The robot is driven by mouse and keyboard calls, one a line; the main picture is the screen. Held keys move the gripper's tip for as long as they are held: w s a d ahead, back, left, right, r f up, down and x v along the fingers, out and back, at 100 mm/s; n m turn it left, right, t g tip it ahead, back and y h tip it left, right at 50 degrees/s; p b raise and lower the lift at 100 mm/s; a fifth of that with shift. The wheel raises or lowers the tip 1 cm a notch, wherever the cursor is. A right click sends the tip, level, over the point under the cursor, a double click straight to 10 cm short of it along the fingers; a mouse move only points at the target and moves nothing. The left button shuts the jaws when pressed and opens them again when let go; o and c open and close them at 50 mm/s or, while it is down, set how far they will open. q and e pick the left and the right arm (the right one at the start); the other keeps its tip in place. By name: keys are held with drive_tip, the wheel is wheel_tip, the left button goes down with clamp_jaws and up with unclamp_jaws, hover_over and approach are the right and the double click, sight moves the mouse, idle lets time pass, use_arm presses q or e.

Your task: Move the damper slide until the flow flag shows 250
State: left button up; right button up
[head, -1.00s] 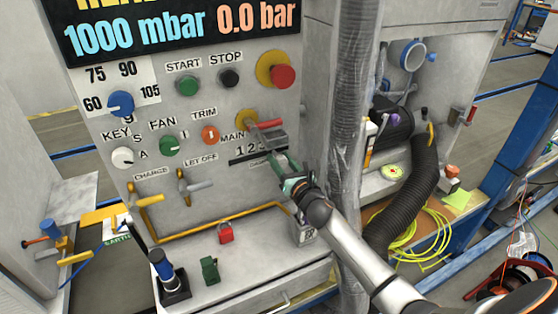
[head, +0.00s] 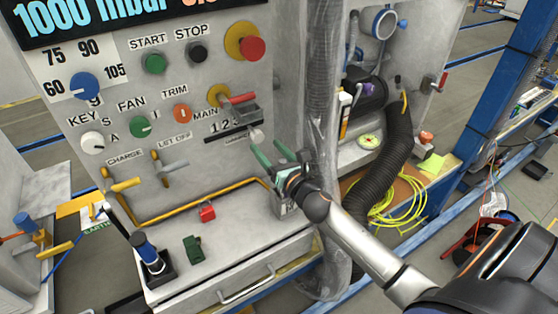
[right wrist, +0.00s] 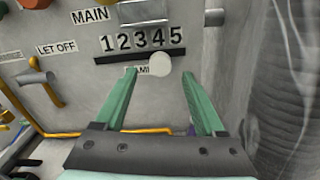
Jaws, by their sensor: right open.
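The damper slide's pale round knob (head: 257,135) sits at a dark slot under the digits 1 to 5 on the grey panel. In the right wrist view the fingertips (right wrist: 160,73) lie on either side of the knob; contact cannot be told. I cannot make out a flow flag reading. My left gripper is out of view.
A red-handled MAIN valve (head: 236,99) and a small grey box (head: 232,117) stand just above the slot. A plastic-wrapped column (head: 322,120) rises close to the right. A yellow pipe (head: 190,200) runs below, above a bench with a red padlock (head: 207,211).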

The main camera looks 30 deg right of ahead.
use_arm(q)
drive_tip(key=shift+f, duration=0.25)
use_arm(e)
drive_tip(key=shift+s+a, duration=0.15)
drive_tip(key=shift+s, duration=2.6)
